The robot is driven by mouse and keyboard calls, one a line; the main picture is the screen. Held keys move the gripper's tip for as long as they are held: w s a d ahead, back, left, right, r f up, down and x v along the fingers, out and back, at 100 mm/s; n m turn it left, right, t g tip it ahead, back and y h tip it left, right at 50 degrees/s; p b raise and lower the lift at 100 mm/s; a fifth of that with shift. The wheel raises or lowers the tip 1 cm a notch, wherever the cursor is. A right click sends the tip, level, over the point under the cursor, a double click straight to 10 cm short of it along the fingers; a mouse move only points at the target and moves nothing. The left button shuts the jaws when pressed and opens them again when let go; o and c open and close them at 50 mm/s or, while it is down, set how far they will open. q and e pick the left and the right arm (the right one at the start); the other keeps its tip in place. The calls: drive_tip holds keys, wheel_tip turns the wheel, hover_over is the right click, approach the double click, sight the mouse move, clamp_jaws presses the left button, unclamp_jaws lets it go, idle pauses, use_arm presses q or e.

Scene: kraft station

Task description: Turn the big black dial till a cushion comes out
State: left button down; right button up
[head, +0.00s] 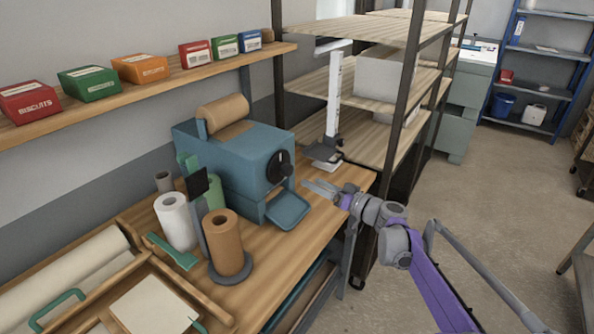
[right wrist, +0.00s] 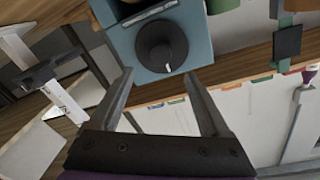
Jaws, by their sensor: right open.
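The big black dial (head: 280,166) is on the front face of a blue machine (head: 225,160) on the wooden bench. It also shows in the right wrist view (right wrist: 160,45), with a white mark near its rim. My right gripper (head: 322,189) is open and empty, to the right of the dial and apart from it. In the right wrist view its fingers (right wrist: 160,76) spread towards the dial, with the dial between and beyond the tips. A blue tray (head: 288,211) juts from the machine below the dial, and no cushion shows on it. My left gripper is not in view.
A brown paper roll (head: 222,113) sits on top of the machine. White (head: 175,222) and brown (head: 223,243) rolls stand at its left. A scale-like stand (head: 330,130) is behind my right gripper.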

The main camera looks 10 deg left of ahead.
sight(290, 172)
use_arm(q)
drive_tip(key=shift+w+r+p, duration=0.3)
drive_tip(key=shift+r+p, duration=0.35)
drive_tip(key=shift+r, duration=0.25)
use_arm(e)
drive_tip(key=x, duration=0.9)
drive_tip(key=shift+w+a, duration=0.1)
drive_tip(key=shift+a, duration=0.15)
clamp_jaws()
